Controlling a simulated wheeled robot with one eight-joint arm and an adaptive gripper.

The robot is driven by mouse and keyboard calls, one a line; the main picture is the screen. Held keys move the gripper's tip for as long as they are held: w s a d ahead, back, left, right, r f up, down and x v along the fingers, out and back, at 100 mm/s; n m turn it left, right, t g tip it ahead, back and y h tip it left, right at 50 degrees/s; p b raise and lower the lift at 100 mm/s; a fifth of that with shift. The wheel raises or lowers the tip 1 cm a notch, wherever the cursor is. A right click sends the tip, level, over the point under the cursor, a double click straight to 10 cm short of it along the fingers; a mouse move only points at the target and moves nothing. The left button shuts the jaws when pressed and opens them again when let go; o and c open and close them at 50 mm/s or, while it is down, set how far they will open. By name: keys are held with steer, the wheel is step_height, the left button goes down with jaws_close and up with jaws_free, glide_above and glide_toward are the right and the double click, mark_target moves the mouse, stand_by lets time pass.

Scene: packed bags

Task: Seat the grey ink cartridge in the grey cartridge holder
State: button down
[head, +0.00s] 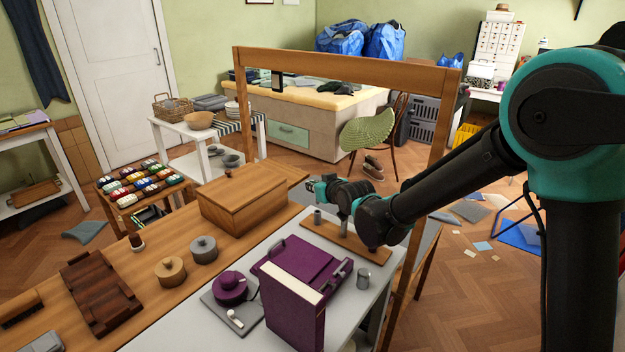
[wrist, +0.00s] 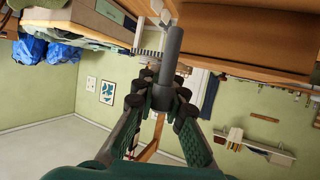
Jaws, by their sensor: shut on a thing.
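My gripper (head: 322,186) is at the end of my arm, above the back of the table, pointing left. In the wrist view its fingers (wrist: 160,98) are closed on a slim dark grey cylinder, the grey ink cartridge (wrist: 173,50), which sticks out beyond the fingertips. The cartridge is too small to make out in the head view. A wooden board (head: 372,252) lies below my gripper, with a short grey upright cylinder (head: 317,215) at its left end. I cannot tell whether this is the grey cartridge holder. My arm hides part of the board.
A wooden box (head: 243,195) stands left of my gripper. A purple press-like device (head: 300,262) and a metal cup (head: 363,278) stand in front. A round grey lidded pot (head: 203,250) stands further left.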

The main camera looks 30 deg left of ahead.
steer(key=shift+f, duration=0.9)
steer(key=shift+f, duration=2.7)
stand_by(0.6)
steer(key=c, duration=1.5)
jaws_free()
steer(key=v, duration=1.2)
steer(key=shift+s, duration=0.15)
